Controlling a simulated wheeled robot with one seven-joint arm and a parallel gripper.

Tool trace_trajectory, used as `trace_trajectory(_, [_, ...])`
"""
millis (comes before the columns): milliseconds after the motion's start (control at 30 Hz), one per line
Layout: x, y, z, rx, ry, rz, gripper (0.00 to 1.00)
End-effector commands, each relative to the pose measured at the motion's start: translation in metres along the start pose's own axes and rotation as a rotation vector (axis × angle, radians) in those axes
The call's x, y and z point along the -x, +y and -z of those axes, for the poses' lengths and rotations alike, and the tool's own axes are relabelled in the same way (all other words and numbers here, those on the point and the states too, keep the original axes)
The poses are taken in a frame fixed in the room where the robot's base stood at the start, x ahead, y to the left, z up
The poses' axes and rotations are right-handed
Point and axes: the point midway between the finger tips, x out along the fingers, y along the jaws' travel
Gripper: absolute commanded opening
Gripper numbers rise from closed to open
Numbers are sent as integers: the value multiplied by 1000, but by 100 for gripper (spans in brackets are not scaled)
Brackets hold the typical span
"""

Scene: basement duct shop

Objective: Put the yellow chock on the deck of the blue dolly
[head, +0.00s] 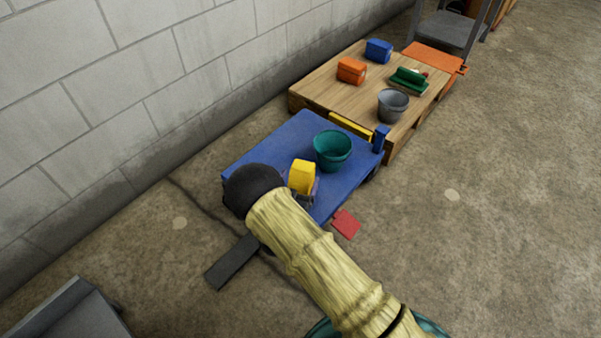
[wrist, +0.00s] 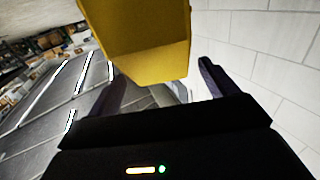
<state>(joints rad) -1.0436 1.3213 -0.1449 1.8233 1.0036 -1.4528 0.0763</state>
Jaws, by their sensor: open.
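The yellow chock (head: 302,177) appears over the front part of the blue dolly's deck (head: 265,150) in the head view. My gripper (head: 311,192) is right at the chock, partly hidden behind my arm. In the wrist view the chock (wrist: 140,40) fills the top middle, between and beyond the two dark fingers (wrist: 160,85). The fingers are apart, with a visible gap beside the chock on the right. The chock's underside is hidden in the head view, so I cannot tell whether it touches the deck.
A teal bucket (head: 332,150) stands on the deck behind the chock. A yellow bar (head: 350,126) and a blue post (head: 381,139) are at the far edge. A wooden pallet (head: 335,97) with boxes and a grey bucket (head: 392,105) adjoins it. A block wall (head: 120,90) runs along the left.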

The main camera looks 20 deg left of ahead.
Motion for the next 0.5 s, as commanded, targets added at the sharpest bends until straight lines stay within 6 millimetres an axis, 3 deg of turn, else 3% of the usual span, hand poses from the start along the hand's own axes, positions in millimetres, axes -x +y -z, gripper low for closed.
trace_trajectory(300, [65,-1,4,2,-3,3,85])
trace_trajectory(500, [88,-1,2,1,-1,2,85])
